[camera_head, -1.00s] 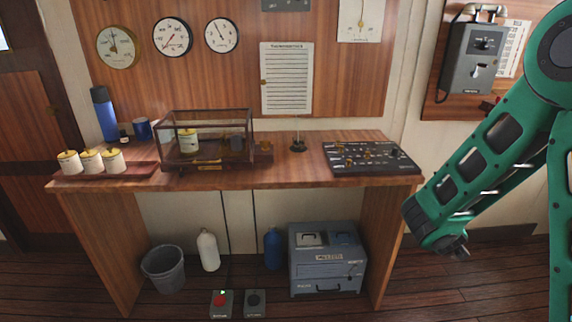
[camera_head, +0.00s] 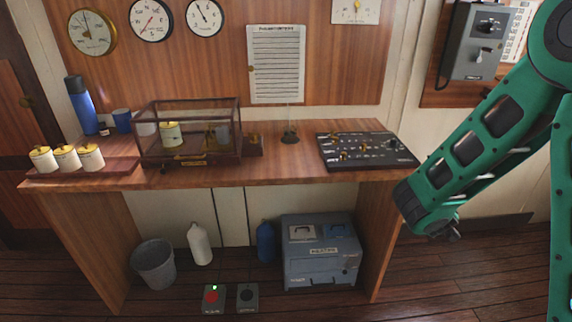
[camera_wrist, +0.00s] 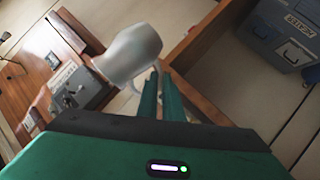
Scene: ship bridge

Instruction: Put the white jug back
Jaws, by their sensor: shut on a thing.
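The white jug (camera_wrist: 130,55) shows in the wrist view, tilted in the picture, with its handle side at my gripper (camera_wrist: 158,78). My gripper's two green fingers are shut on it, and the jug hangs clear of the wooden desk seen behind it. In the head view my arm is at the right, beside the desk's right end; the held jug does not show there. Where the jug's place is cannot be told for sure.
The desk (camera_head: 290,175) bears a glass case (camera_head: 190,162), several white canisters on a red tray (camera_head: 110,170), a blue flask (camera_head: 80,105) and a control panel (camera_head: 367,160). Below are a bin (camera_head: 154,265), white bottle (camera_head: 200,244) and grey-blue box (camera_head: 320,262).

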